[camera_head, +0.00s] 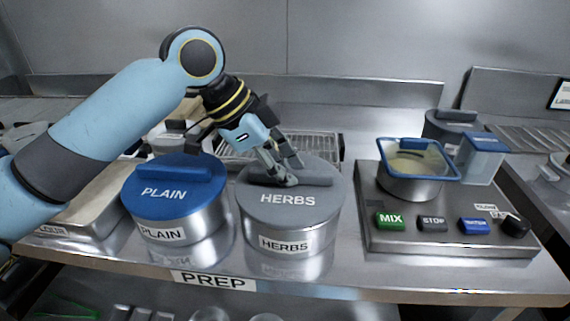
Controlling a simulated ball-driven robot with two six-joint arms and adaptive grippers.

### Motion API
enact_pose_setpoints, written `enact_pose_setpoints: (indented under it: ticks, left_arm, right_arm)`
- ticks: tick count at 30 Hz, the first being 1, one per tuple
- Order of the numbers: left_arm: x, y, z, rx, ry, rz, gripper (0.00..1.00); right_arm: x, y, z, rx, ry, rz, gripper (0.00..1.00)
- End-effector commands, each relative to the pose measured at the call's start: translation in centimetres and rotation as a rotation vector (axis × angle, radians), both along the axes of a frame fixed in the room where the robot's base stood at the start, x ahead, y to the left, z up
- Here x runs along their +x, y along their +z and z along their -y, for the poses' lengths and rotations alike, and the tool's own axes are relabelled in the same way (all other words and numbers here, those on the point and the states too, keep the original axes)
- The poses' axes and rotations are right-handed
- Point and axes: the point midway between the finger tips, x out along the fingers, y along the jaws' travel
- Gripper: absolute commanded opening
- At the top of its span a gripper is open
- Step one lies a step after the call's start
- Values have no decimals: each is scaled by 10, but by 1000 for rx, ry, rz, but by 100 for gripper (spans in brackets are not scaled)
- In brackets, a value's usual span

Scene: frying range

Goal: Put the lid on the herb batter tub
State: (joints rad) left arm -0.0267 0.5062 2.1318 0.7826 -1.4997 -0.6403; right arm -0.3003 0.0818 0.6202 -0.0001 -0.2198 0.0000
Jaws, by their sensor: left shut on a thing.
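The herb batter tub (287,243) is a round steel tub labelled HERBS on the prep table. The grey lid (293,208), also marked HERBS, lies over the tub's top and looks level. Whether it is fully seated all round cannot be told. My left gripper (280,180) comes down from above and is shut on the bar handle of the grey lid. My right gripper is not in view.
A PLAIN tub (165,232) with a blue lid (170,180) stands close on the left. On the right is a mixer base (450,240) with buttons and a blue-rimmed bowl (410,187). A wire rack (322,146) stands behind. The table's front edge is near.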

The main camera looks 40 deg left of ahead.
Motion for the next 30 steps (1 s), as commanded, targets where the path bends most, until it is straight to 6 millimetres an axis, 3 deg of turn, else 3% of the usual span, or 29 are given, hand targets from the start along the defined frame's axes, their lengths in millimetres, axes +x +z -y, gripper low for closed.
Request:
enact_pose_setpoints:
  ticks: [26,27,30]
  left_arm:
    - [0,-6,0,0,-1,-1,0]
    - [0,-6,0,0,-1,-1,17]
    - [0,-6,0,0,-1,-1,30]
  right_arm:
    - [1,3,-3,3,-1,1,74]
    - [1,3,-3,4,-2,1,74]
    - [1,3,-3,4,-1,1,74]
